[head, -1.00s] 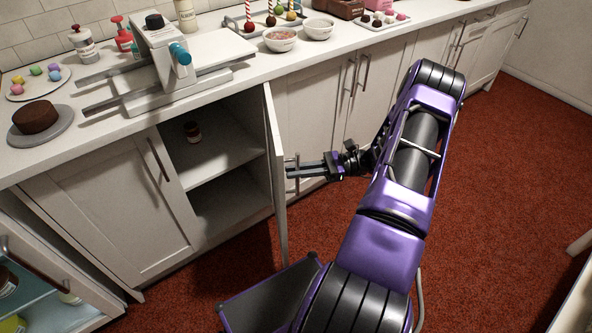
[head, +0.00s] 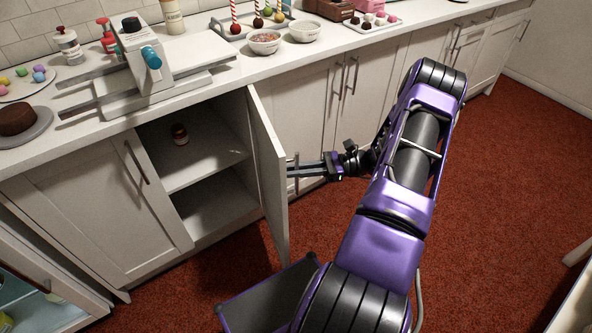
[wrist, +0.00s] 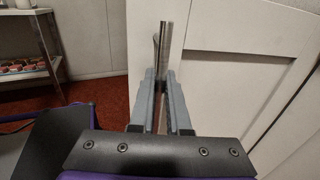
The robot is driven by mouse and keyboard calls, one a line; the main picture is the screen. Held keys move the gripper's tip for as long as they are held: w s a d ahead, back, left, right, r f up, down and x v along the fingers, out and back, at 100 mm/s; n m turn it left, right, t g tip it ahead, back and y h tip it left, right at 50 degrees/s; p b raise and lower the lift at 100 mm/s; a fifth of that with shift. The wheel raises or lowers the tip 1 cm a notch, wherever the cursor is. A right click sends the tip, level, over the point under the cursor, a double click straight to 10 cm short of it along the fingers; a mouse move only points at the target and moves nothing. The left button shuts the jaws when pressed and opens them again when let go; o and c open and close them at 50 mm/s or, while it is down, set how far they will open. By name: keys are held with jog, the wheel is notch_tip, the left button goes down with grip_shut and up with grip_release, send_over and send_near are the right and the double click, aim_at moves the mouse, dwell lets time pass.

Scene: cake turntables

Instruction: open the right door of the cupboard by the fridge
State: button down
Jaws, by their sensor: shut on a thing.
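The right cupboard door (head: 270,178) stands swung out, its inner face towards the open cupboard. Its panel also shows in the wrist view (wrist: 225,80). My gripper (head: 294,172) is on the outer side of this door, shut on the vertical metal door handle (wrist: 163,50). In the wrist view the fingers of my gripper (wrist: 160,88) close around the lower part of the handle. The left cupboard door (head: 100,205) is shut.
The fridge (head: 45,285) stands open at the lower left. The counter above carries a slicer (head: 145,70), a cake (head: 17,119), bowls (head: 265,42) and sweets. Other shut cupboards (head: 300,115) continue to the right. Red carpet (head: 510,170) is clear at right.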

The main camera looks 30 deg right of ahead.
jog(key=shift+s+d, duration=0.1)
dwell(0.4)
jog(key=c, duration=0.9)
grip_release()
jog(key=v, duration=1.7)
jog(key=shift+d+b, duration=0.2)
jog(key=shift+b, duration=0.25)
